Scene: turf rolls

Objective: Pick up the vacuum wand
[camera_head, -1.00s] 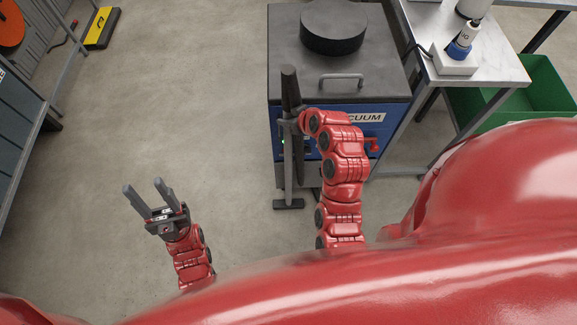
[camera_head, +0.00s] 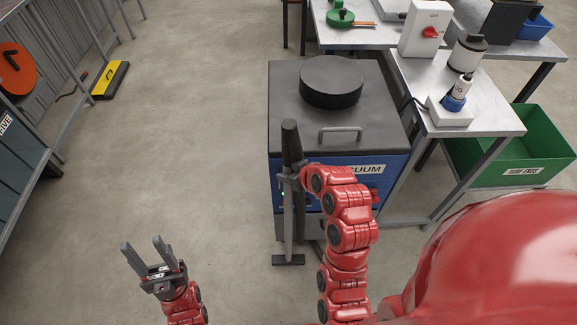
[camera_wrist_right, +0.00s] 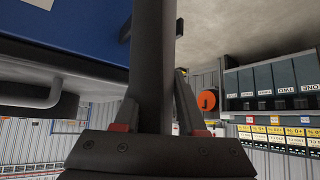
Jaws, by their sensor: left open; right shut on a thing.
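The vacuum wand (camera_head: 290,147) is a dark, upright tube with a thicker black top and a flat foot (camera_head: 288,260) near the floor. It stands against the left front of the blue and grey vacuum unit (camera_head: 338,118). My right gripper (camera_head: 288,180) is shut on the wand below its thick top. In the right wrist view the wand (camera_wrist_right: 153,65) runs between the two fingers of the gripper (camera_wrist_right: 155,112). My left gripper (camera_head: 148,254) is open and empty, over bare floor at the lower left.
A metal table (camera_head: 480,123) stands right of the vacuum, with a green bin (camera_head: 515,172) by it. A black round lid (camera_head: 331,82) tops the vacuum. Grey shelving (camera_head: 20,160) and a yellow item (camera_head: 110,79) are at the left. The floor between is clear.

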